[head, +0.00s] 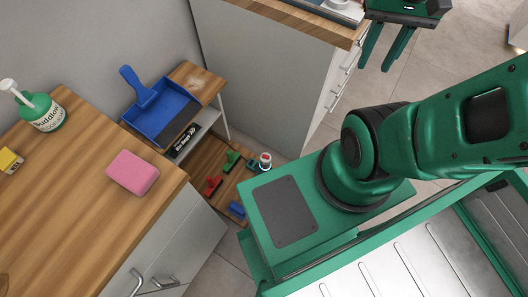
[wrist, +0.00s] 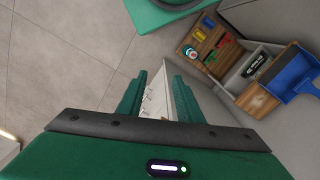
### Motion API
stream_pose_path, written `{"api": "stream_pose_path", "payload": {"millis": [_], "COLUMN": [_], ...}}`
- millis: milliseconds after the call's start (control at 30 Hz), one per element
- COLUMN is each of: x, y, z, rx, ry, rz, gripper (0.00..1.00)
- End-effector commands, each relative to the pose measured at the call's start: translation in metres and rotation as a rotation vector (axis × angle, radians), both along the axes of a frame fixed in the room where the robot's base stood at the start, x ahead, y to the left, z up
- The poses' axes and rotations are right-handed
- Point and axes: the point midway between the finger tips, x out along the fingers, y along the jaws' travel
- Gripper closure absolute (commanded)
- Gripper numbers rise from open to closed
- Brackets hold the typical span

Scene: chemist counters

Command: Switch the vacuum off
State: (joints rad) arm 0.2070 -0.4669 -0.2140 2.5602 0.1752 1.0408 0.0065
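I cannot make out a vacuum or its switch for certain in either view. My gripper (head: 385,48) is at the top right of the head view, pointing down beside the white drawer cabinet (head: 343,80). Its two green fingers are apart with nothing between them. The wrist view also shows my gripper (wrist: 159,78) open and empty, with the drawer fronts seen past the fingers. A low shelf unit (head: 222,160) holds a black-labelled item (head: 184,140) and several small red, green and blue pieces. Whether any of these belongs to the vacuum, I cannot tell.
A wooden counter (head: 70,215) at left carries a pink sponge (head: 132,172), a soap bottle (head: 42,110) and a yellow box (head: 9,160). A blue dustpan (head: 162,108) lies on the shelf unit's top. A small jar (head: 265,160) stands low down. Tiled floor (wrist: 60,60) is clear.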

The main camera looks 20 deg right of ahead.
Motion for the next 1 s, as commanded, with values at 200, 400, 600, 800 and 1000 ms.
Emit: {"api": "stream_pose_path", "payload": {"millis": [200,400,600,800,1000], "x": [-0.001,0.051,0.115,0.175,0.226], "y": [0.000,0.001,0.017,0.047,0.090], "z": [0.003,-0.009,-0.034,-0.072,-0.120], "rx": [-0.007,-0.034,-0.059,-0.073,-0.075], "ry": [-0.009,0.007,0.018,0.025,0.026], "rz": [0.031,0.157,0.324,0.495,0.666], "gripper": [0.67,0.67,0.67,0.67,0.67]}}
